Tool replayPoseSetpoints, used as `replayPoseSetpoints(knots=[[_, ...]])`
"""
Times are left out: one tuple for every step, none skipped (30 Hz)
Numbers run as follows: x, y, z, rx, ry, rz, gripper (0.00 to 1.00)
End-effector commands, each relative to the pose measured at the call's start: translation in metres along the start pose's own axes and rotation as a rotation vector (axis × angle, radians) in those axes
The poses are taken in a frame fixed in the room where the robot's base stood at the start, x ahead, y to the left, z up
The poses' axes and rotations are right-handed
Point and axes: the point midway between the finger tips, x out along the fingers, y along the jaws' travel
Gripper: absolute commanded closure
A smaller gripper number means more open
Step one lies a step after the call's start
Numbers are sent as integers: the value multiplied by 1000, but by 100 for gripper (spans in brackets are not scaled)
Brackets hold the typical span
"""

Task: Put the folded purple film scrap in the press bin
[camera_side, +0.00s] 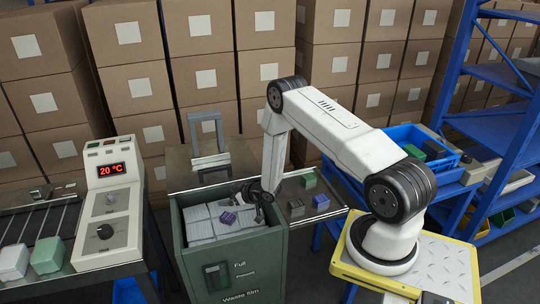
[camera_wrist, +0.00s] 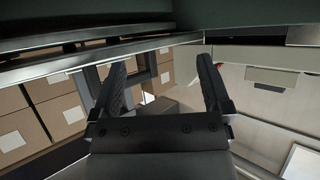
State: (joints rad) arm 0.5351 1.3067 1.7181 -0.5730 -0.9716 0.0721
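The press bin (camera_side: 231,268) is a dark green box labelled "Waste film", filled with white stacked pieces. A second small purple piece (camera_side: 321,201) lies on the metal table to the right of the bin; I cannot tell for sure which one is the folded scrap. My gripper (camera_side: 257,200) is over the right side of the bin, to the right of the purple piece inside and apart from it. In the wrist view its two fingers (camera_wrist: 162,82) are spread with nothing held between them.
A grey-brown block (camera_side: 296,208) and a green block (camera_side: 308,181) share the metal table. A grey upright frame (camera_side: 208,140) stands behind the bin. A control panel (camera_side: 107,205) is at left, a blue crate (camera_side: 423,150) and blue shelving at right, stacked cartons behind.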

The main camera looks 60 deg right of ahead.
Motion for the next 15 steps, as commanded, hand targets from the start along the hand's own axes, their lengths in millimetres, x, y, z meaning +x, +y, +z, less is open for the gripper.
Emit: replayPoseSetpoints(knots=[[0, 0, 0, 0, 0, 0, 2], [0, 0, 0, 0, 0, 0, 2], [0, 0, 0, 0, 0, 0, 2], [0, 0, 0, 0, 0, 0, 2], [0, 0, 0, 0, 0, 0, 2], [0, 0, 0, 0, 0, 0, 2], [0, 0, 0, 0, 0, 0, 2], [0, 0, 0, 0, 0, 0, 2], [0, 0, 0, 0, 0, 0, 2], [-1, 0, 0, 0, 0, 0, 2], [-1, 0, 0, 0, 0, 0, 2], [-2, 0, 0, 0, 0, 0, 2], [-3, 0, 0, 0, 0, 1, 2], [-4, 0, 0, 0, 0, 1, 2], [-6, 0, 0, 0, 0, 1, 2]])
